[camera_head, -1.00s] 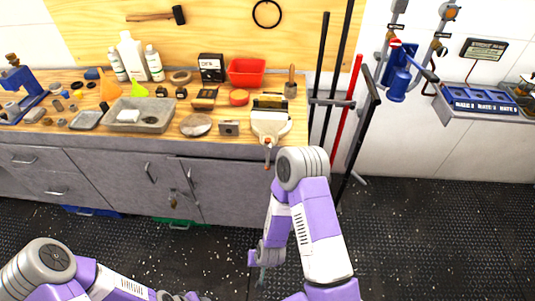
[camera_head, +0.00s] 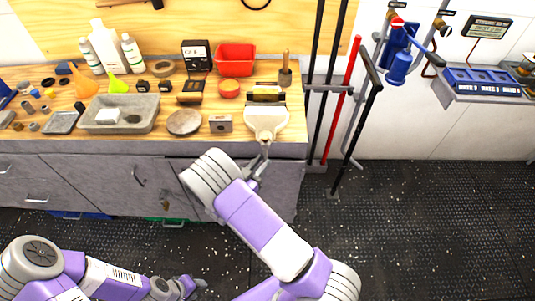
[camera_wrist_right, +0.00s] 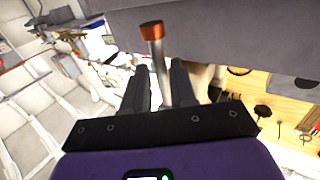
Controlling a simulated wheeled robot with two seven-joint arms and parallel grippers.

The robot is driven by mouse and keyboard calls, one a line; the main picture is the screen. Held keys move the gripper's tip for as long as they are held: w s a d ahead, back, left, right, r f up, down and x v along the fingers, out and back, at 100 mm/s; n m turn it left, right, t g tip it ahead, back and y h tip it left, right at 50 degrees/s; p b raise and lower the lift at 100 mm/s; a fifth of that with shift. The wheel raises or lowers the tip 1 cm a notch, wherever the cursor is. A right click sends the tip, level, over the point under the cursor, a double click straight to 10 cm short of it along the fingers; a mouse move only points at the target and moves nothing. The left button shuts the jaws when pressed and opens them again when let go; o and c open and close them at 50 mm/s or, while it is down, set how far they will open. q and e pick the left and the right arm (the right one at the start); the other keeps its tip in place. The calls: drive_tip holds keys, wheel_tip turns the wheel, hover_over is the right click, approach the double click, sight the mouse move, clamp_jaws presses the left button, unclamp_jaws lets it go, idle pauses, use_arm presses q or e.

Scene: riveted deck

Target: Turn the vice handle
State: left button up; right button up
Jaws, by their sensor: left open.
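The cream vice (camera_head: 266,118) sits at the right front edge of the wooden workbench. Its handle hangs at the front; in the right wrist view the handle (camera_wrist_right: 158,55) is a metal rod with an orange-brown end cap. My right gripper (camera_head: 259,170) is just below the vice, in front of the cabinet. In the wrist view its two dark fingers (camera_wrist_right: 161,82) stand on either side of the rod, apart, with a gap showing on the left. My left gripper (camera_head: 190,286) is low at the bottom of the head view, open and away from the bench, partly hard to make out.
On the workbench (camera_head: 205,147), a metal block (camera_head: 220,123), a round dish (camera_head: 184,122) and a grey tray (camera_head: 148,115) stand left of the vice. Long-handled tools, one red (camera_head: 342,100), stand to its right. The dark floor (camera_head: 430,220) at right is clear.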

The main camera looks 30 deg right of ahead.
drive_tip(key=x, duration=0.5)
drive_tip(key=shift+b, duration=0.3)
clamp_jaws()
